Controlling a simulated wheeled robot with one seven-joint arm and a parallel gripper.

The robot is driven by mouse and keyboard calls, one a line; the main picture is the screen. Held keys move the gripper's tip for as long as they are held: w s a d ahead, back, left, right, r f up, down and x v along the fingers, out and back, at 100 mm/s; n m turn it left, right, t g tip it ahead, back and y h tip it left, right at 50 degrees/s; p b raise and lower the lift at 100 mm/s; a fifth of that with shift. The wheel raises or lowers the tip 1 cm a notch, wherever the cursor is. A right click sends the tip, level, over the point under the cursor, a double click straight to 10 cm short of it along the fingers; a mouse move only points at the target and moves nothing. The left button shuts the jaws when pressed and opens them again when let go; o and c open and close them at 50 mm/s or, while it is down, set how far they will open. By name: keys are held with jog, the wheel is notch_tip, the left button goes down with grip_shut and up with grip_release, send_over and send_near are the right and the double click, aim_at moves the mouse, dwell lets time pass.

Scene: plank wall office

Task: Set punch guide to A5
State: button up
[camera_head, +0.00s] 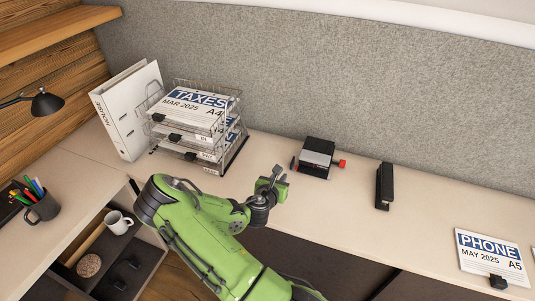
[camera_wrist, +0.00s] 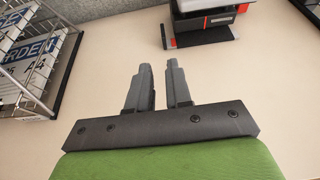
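The hole punch (camera_head: 316,157) is a black and grey block on the desk, close to the back partition. A red piece (camera_head: 340,163) sticks out at its right, and a small red-tipped part shows at its left. The guide's size setting is too small to read. In the wrist view the lower part of the punch (camera_wrist: 207,24) shows at the top, beyond my fingertips. My gripper (camera_wrist: 159,72) is empty, its two grey fingers a small gap apart. In the head view my gripper (camera_head: 277,175) is left of and nearer than the punch, not touching it.
A wire tray rack (camera_head: 238,150) with paper stacks and a white binder (camera_head: 130,110) stand left of the punch. A black stapler (camera_head: 384,186) stands to its right. A PHONE A5 stack (camera_head: 490,252) lies far right. Desk between gripper and punch is clear.

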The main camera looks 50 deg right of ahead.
aim_at(292, 162)
jog(key=shift+d, duration=0.3)
jog(key=b+x, duration=0.2)
jog(key=x, duration=1.3)
jog(key=shift+s, duration=0.2)
jog(key=shift+r, duration=0.1)
grip_shut()
